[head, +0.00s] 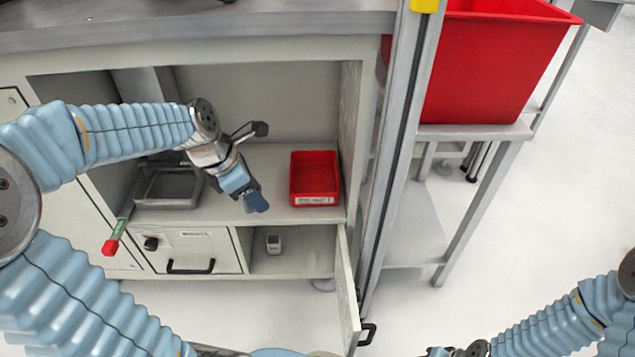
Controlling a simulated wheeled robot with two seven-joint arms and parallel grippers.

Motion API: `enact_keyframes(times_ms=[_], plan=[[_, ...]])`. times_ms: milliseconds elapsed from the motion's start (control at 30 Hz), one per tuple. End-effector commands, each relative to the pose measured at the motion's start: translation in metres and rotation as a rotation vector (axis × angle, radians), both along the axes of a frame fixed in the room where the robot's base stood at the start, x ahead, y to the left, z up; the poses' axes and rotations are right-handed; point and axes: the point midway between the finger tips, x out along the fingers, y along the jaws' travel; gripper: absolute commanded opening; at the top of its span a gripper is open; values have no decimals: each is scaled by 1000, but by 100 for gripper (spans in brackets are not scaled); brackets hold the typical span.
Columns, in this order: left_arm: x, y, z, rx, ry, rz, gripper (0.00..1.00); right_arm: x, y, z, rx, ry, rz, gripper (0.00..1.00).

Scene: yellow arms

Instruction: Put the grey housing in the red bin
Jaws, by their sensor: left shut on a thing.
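My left gripper (250,192) is over the cabinet's upper shelf, pointing down and to the right. It is shut on a small dark blue-grey piece (258,203), mostly hidden by the fingers; I cannot tell whether this is the grey housing. A small light-grey box-like item (273,243) stands in the lower compartment, below the gripper and apart from it. A small red bin (315,178) with a white label sits on the shelf just right of the gripper. A large red bin (490,65) stands on the side table. My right gripper (462,351) is cut off at the bottom edge.
A grey metal tray (168,204) lies on the shelf at left. A red-tipped green item (114,238) is near the cabinet's left front. A closed drawer (190,250) is below the shelf. An open door (347,290) juts forward. A metal post (395,150) separates cabinet and side table.

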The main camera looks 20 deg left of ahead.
Motion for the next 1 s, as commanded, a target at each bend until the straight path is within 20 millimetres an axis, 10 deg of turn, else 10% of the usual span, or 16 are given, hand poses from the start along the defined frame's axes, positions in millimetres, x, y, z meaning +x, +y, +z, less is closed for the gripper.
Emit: enact_keyframes(times_ms=[633,1000], plan=[[145,-67,-1,2,1,-6,12,1,0,-13,-1,-3,-2,43],[150,-69,-31,1,3,-4,12,1,0,-25,-1,-6,-3,43]])
